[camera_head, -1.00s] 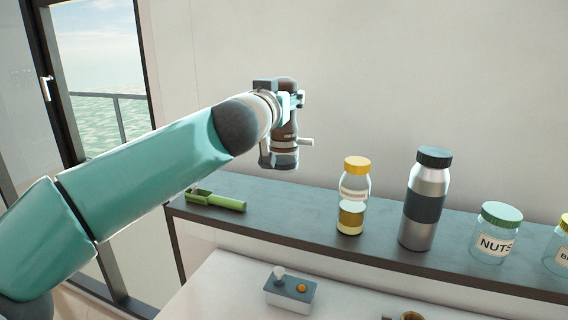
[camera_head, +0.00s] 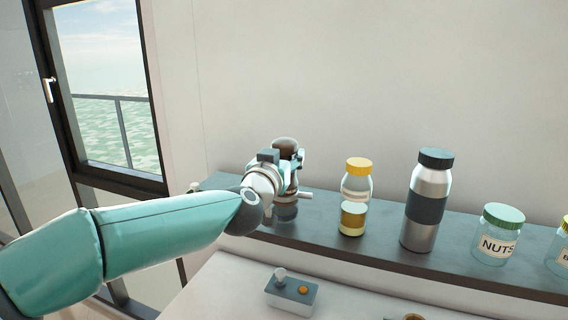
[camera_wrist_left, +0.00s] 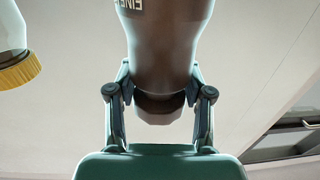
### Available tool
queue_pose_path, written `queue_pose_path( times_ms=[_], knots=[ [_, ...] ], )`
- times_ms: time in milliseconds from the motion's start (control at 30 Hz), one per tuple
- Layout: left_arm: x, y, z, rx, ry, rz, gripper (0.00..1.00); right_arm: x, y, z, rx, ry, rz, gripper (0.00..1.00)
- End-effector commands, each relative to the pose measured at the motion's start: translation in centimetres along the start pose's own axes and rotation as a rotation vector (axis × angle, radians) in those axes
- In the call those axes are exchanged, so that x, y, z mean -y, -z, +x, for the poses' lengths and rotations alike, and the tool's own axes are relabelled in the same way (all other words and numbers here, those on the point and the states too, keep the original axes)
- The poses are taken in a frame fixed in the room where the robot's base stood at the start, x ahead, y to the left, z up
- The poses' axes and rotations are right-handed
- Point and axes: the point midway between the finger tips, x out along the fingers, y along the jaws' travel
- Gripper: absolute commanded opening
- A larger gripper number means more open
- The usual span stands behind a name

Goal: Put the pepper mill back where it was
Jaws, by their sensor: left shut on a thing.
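The pepper mill (camera_head: 287,146) is dark brown with a rounded top and stands upright in my left gripper (camera_head: 287,180). Its lower end is over the left part of the dark shelf (camera_head: 330,240); I cannot tell whether it touches the surface. In the left wrist view the brown mill body (camera_wrist_left: 163,45), with partly cut-off lettering, sits between the two fingers of my left gripper (camera_wrist_left: 160,92), which are shut on it. The gripper hides part of the mill in the head view. My right gripper is not in view.
Right of the mill on the shelf stand a yellow-capped jar (camera_head: 356,190), a steel bottle (camera_head: 428,200) and a green-lidded nuts jar (camera_head: 498,235). The wall is behind the shelf.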

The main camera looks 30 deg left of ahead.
Motion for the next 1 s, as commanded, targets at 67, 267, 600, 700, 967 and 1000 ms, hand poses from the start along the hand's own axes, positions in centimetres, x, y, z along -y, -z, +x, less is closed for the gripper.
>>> queue_pose_path(
  times_ms=[67, 267, 600, 700, 967, 1000],
  knots=[
    [0.08, -0.96, -0.02, -0.002, 0.002, 0.000, 0.00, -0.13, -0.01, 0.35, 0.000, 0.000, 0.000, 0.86],
    [0.05, -1.07, -0.03, -0.005, 0.001, -0.002, 0.00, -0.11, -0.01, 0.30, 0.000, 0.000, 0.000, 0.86],
    [0.02, -1.35, -0.02, -0.002, 0.000, -0.001, 0.76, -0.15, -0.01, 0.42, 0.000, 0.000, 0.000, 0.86],
    [0.03, -1.35, -0.02, -0.001, 0.000, -0.001, 0.76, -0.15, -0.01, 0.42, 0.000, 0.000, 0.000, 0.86],
    [0.06, -1.06, -0.03, -0.002, 0.000, -0.001, 0.76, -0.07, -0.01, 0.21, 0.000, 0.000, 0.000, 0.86],
    [0.06, -1.15, -0.24, -0.002, 0.000, -0.001, 0.76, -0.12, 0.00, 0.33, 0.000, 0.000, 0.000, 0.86]
  ],
)
